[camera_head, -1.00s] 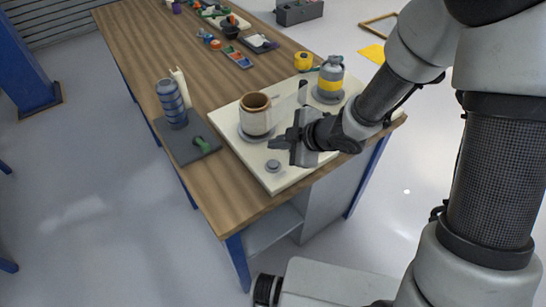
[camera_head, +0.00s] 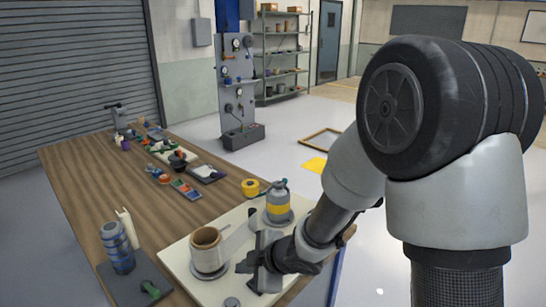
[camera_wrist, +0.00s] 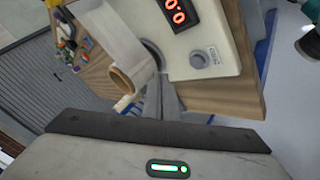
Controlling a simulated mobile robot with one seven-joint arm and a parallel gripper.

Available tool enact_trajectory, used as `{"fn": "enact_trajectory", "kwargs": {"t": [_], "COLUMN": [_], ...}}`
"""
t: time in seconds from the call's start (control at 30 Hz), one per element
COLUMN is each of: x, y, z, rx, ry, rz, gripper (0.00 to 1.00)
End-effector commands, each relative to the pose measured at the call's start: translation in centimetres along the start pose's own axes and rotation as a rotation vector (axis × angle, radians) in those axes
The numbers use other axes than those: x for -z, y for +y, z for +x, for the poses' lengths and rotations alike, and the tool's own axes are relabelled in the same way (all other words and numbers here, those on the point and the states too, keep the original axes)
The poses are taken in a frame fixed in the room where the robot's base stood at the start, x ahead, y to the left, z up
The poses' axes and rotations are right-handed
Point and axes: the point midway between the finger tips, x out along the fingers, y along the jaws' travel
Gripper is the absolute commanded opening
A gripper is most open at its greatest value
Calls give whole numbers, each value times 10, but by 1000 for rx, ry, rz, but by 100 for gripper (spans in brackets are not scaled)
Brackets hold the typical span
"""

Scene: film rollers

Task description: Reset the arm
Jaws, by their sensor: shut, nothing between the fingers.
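My gripper (camera_head: 254,263) is shut and empty. It reaches in from the right, just right of a brown-rimmed roll of pale film (camera_head: 207,248), with a small gap between them in the head view. The roll stands upright on a round grey base on the white board (camera_head: 178,257). A pale translucent strip runs from the roll toward a dark post (camera_head: 252,218). In the wrist view the fingers (camera_wrist: 160,97) show close beside the roll (camera_wrist: 128,82) and its strip. A red digital display (camera_wrist: 178,12) and a grey knob (camera_wrist: 203,57) are on the board.
A blue-grey cylinder (camera_head: 118,248) stands at left. Small parts and tools lie along the wooden table (camera_head: 85,190).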

Motion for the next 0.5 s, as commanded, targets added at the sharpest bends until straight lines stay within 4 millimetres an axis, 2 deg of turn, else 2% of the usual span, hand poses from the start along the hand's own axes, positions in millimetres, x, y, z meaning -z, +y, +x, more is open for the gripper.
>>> {"fn": "enact_trajectory", "kwargs": {"t": [0.03,0.07,0.1,0.17,0.23,0.27,0.3,0.37,0.4,0.5], "x": [-7,-14,-24,-39,-54,-60,-65,-70,-71,-64], "y": [25,38,54,75,91,95,98,96,91,68], "z": [-25,-40,-64,-103,-153,-175,-206,-250,-278,-337], "rx": [-50,-79,-122,-189,-264,-294,-334,-386,-417,-463], "ry": [-62,-106,-169,-261,-357,-395,-439,-493,-519,-553], "rz": [40,74,131,232,368,432,523,669,770,1018], "gripper": [0,0,0,0,0,0,0,0,0,0]}}
